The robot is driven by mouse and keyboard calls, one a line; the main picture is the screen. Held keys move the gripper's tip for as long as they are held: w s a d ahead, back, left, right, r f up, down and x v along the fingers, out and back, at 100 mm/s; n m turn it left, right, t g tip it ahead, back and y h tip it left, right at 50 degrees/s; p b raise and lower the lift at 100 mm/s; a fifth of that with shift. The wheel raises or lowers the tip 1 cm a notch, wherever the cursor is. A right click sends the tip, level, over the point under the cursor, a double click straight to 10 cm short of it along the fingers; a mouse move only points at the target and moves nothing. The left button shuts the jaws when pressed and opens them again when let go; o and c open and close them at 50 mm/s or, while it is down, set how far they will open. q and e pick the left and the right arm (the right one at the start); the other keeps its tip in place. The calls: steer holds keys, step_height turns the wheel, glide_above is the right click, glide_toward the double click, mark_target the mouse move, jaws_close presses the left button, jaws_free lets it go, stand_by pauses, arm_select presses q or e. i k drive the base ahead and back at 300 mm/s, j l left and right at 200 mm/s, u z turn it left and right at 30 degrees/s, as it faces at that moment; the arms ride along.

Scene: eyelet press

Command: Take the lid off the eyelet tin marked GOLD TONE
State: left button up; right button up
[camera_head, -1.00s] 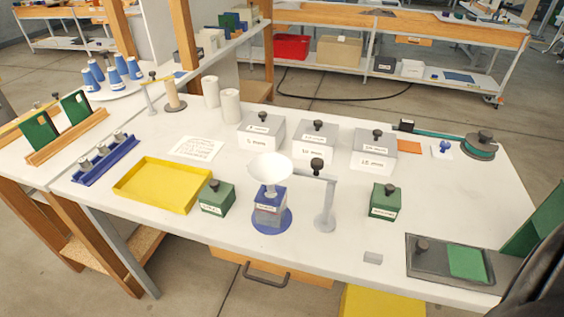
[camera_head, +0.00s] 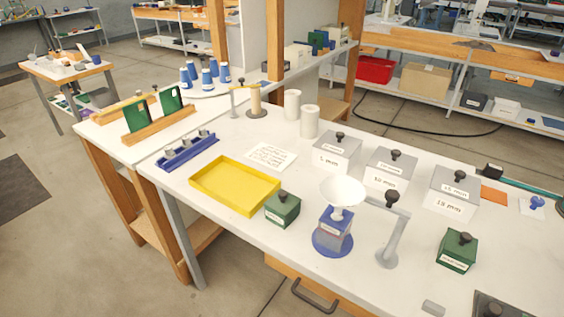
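Two dark green tins with black-knobbed lids stand on the white table. The left green tin (camera_head: 282,211) is beside the yellow tray's right corner. The right green tin (camera_head: 456,252) stands at the right, nearer the front edge. Both lids are on. Each tin has a small white label on its front, too small to read, so I cannot tell which is marked GOLD TONE. Neither of my grippers is in view.
A blue-based press with a white funnel (camera_head: 343,193) and a grey post (camera_head: 393,238) stand between the tins. Three grey lidded boxes (camera_head: 335,154) stand behind. A yellow tray (camera_head: 234,205) lies left. The table's front left edge is clear.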

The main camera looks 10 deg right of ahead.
mark_target(463, 245)
steer(key=k+z, duration=0.1)
steer(key=z, duration=0.25)
steer(key=k+j+z, duration=0.1)
steer(key=z, duration=0.25)
steer(key=k+z, duration=0.15)
steer(key=z, duration=0.2)
